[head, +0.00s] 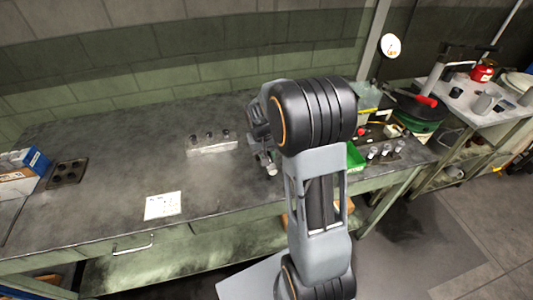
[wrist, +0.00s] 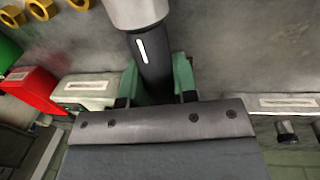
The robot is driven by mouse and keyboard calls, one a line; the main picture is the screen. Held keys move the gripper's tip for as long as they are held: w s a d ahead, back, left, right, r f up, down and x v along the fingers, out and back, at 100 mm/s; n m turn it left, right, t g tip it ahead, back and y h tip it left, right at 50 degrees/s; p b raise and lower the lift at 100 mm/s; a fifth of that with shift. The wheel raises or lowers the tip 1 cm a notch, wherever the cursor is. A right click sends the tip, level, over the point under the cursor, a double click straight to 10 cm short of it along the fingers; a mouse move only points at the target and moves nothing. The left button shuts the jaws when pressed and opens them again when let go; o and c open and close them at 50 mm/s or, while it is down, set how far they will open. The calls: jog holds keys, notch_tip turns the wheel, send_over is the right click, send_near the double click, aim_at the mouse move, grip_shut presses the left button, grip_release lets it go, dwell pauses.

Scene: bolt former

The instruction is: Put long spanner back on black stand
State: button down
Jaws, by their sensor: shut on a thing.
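My gripper (wrist: 158,82) is shut on a dark cylindrical tool with a pale stripe and a silver end, which I take as the long spanner (wrist: 152,62). The green fingers grip its dark part from both sides. A black stand (head: 68,174) with several round holes, which look empty, lies flat at the bench's far left, well away from my gripper.
A pale block (head: 212,149) with 3 dark pegs stands left of my gripper. A white sheet (head: 163,205) lies near the front edge. To the right are a green bin (head: 355,158) and several silver-topped pieces (head: 386,150). A blue-white box (head: 25,165) sits far left. The left-middle bench is clear.

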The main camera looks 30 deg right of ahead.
dwell(0.3)
jog(key=c, duration=0.8)
grip_release()
jog(key=shift+f, duration=0.1)
notch_tip(320, 180, up, 14)
jog(key=a, duration=0.1)
jog(key=shift+w+a, duration=0.2)
jog(key=shift+a, duration=0.2)
jog(key=shift+f, duration=0.1)
jog(key=s+a+f+n+t, duration=0.1)
jog(key=s+a+t, duration=0.1)
jog(key=s, duration=0.6)
jog(key=s+a+f+n+t+y, duration=0.1)
jog(key=s+a+t, duration=0.1)
jog(key=s+a, duration=0.3)
jog(key=s, duration=0.3)
jog(key=shift+s+a+y, duration=0.2)
jog(key=shift+a+y, duration=0.1)
